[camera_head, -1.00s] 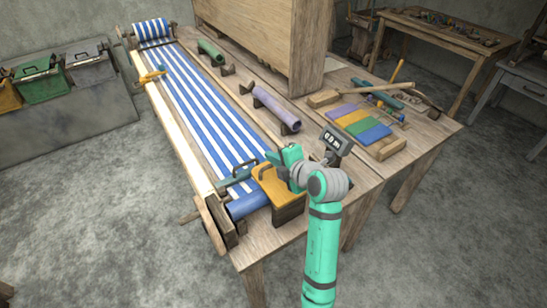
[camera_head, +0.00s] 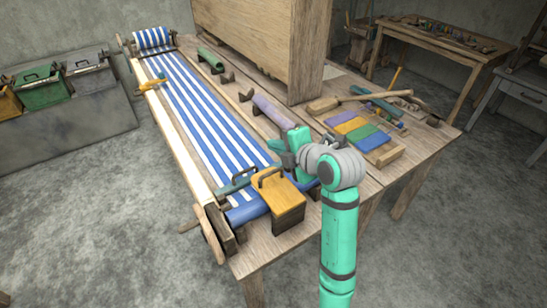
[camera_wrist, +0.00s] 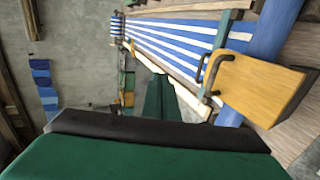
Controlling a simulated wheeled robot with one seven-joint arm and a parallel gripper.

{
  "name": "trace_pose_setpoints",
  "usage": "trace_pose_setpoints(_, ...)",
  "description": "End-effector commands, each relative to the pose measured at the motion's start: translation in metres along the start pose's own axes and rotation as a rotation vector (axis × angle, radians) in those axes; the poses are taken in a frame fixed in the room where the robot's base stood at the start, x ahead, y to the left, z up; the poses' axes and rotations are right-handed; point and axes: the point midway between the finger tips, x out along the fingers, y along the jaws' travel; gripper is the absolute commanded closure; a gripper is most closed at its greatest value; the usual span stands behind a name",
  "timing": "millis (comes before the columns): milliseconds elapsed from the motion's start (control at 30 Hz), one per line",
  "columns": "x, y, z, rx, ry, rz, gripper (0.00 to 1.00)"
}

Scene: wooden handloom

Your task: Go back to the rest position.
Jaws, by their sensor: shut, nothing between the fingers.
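My gripper (camera_head: 277,147) is at the near part of the loom table in the head view, above and behind the yellow box with a dark handle (camera_head: 283,196). In the wrist view the green fingers (camera_wrist: 160,82) are together and empty. The yellow box also shows in the wrist view (camera_wrist: 250,92), to the right of the fingers and apart from them. It stands at the near end of the blue-and-white striped cloth (camera_head: 205,115). My wrist hides part of the table behind it.
A lilac roll (camera_head: 272,110) and a green roll (camera_head: 210,58) lie beside the cloth. A tall wooden panel (camera_head: 260,45) stands behind them. Coloured strips (camera_head: 355,130) and tools lie at the right. A bench with boxes (camera_head: 60,125) is at the left. Grey floor is clear in front.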

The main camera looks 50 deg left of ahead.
Motion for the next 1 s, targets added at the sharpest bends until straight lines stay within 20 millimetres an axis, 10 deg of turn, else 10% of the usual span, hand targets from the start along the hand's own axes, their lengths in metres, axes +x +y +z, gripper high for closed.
trace_pose_setpoints(467, -0.027, 0.036, 0.000, 0.000, -0.001, 0.000, 1.00)
trace_pose_setpoints(767, -0.025, 0.030, -0.006, 0.007, 0.027, 0.018, 1.00)
trace_pose_setpoints(1000, -0.026, 0.003, -0.050, 0.053, 0.195, 0.190, 1.00)
